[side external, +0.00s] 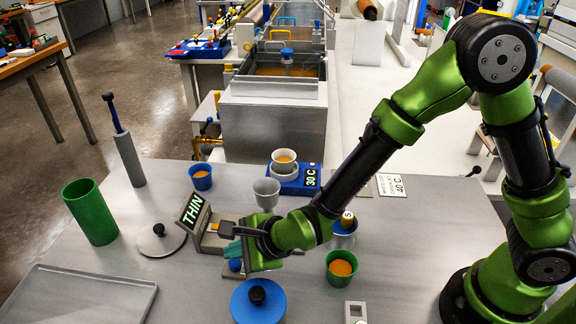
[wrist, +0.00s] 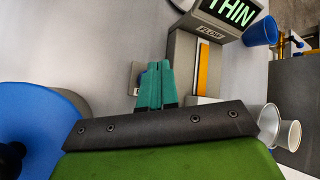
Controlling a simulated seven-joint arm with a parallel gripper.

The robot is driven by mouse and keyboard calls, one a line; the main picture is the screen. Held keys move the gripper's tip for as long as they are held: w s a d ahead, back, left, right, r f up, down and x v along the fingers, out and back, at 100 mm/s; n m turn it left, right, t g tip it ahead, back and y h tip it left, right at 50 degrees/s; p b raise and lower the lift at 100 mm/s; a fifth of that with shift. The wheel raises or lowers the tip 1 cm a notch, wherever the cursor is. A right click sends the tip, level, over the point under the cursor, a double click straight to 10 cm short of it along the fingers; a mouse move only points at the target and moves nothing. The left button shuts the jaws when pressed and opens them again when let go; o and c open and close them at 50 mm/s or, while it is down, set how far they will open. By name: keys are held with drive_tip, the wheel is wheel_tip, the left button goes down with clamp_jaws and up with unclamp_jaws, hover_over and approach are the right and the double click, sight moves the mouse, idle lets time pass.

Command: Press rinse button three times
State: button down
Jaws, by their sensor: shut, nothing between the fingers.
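A small blue button (side external: 236,265) on a grey base sits on the table just below my gripper's fingers; I can read no rinse label on it. My gripper (side external: 232,251) has teal fingers, shut together and empty, pointing down over the button. The fingers also show in the wrist view (wrist: 156,84). I cannot tell whether the tips touch the button.
A display reading THIN (side external: 193,209) stands behind the fingers. A blue round lid (side external: 270,306) lies in front, and a green cup of orange liquid (side external: 341,268) stands to the right. A grey lid (side external: 160,243), green cylinder (side external: 90,212) and tray (side external: 80,300) are to the left.

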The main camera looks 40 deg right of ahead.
sight(238, 265)
drive_tip(key=shift+f, duration=0.4)
drive_tip(key=shift+f, duration=0.5)
idle(0.7)
idle(0.3)
drive_tip(key=shift+r, duration=0.9)
drive_tip(key=shift+r, duration=2.55)
idle(0.4)
